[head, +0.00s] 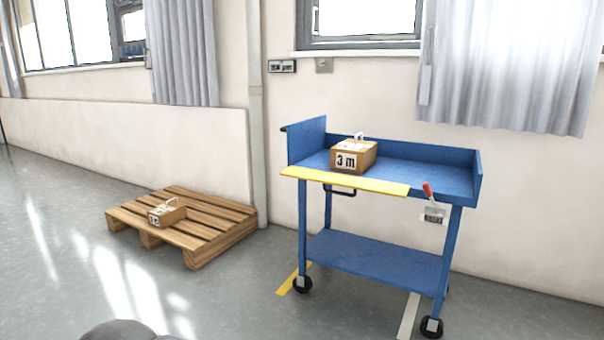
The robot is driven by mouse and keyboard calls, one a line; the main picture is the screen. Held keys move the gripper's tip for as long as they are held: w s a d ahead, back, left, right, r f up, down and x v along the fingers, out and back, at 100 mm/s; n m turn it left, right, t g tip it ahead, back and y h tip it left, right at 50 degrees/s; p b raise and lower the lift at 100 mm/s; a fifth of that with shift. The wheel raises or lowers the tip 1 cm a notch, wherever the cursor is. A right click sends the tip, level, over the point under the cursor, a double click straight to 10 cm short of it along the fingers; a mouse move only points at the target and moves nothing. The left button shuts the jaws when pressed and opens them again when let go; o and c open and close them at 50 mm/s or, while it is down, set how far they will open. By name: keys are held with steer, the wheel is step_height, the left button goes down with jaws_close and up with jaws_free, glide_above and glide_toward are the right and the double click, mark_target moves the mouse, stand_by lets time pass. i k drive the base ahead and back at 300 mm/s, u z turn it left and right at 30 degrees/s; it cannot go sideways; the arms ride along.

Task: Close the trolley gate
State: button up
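A blue trolley (365,258) with a top tray and a lower shelf stands against the wall right of centre. Its gate is a yellow bar (345,181) along the front of the top tray. The bar looks tipped outward, with its broad face up, and its right end stops short of the tray's front right corner. A black handle (342,191) hangs below it. A latch with a red handle (429,192) sits near the front right corner, apart from the bar. My gripper is not in view.
A cardboard box marked "3 m" (368,155) sits in the top tray. A wooden pallet (215,238) with a small box (168,213) lies left on the floor. Yellow (290,281) and white (408,316) floor strips run by the wheels. The floor in front is clear.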

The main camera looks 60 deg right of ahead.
mark_target(367, 184)
steer(key=z, duration=0.3)
steer(key=i, duration=1.5)
steer(key=z, duration=1.7)
steer(key=i, duration=0.95)
steer(key=z, duration=1)
steer(key=k, duration=0.5)
steer(key=z, duration=0.95)
steer(key=i, duration=0.25)
steer(key=z, duration=0.8)
